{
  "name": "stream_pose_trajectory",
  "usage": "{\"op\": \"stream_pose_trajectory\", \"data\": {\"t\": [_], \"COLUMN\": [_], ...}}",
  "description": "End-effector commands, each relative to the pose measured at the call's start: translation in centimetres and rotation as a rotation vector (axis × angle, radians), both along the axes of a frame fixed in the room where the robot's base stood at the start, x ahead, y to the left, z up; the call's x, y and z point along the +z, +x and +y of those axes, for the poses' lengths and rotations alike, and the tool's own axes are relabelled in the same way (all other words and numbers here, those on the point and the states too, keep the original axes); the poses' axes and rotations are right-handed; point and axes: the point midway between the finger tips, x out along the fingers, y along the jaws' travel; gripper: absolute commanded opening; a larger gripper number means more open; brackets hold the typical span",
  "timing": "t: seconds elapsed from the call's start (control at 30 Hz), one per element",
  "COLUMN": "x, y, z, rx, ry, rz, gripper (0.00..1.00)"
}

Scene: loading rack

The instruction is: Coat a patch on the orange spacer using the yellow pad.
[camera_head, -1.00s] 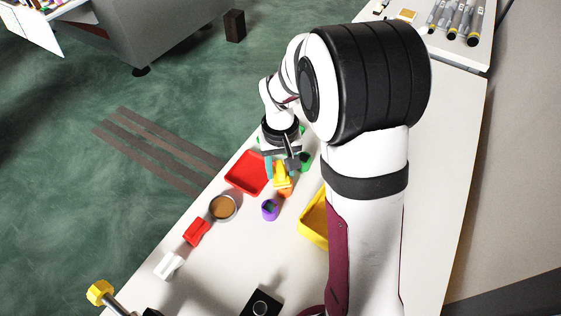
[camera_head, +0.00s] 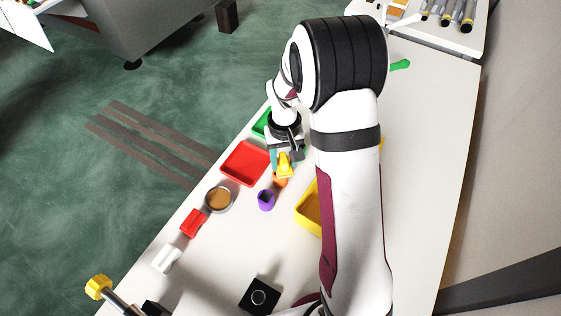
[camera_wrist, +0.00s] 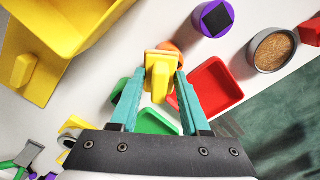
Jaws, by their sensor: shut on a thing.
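My gripper (camera_head: 286,161) has two teal fingers shut on the yellow pad (camera_wrist: 160,68). The pad also shows in the head view (camera_head: 285,167), below the fingers. The orange spacer (camera_head: 281,182) is directly by the pad's lower end in the head view. In the wrist view only a curved part of the spacer (camera_wrist: 170,46) shows beyond the pad, which hides the rest. Pad and spacer overlap in both views; I cannot tell whether they touch.
A red tray (camera_head: 243,178) lies left of the gripper, with a green tray (camera_wrist: 152,122) near it. A purple cup (camera_head: 266,201), a bowl with brown contents (camera_head: 218,199) and a yellow bin (camera_wrist: 66,46) stand nearby. A red block (camera_head: 193,223) lies nearer the table's left edge.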

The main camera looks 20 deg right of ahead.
Motion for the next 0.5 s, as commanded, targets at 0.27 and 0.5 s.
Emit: {"op": "stream_pose_trajectory", "data": {"t": [0.27, 0.5], "x": [0.0, 2.2], "y": [-1.7, -2.3], "z": [2.0, 2.7], "rx": [0.002, -0.001], "ry": [0.0, 0.001], "rz": [0.002, -0.004], "gripper": [0.0, 0.0]}}
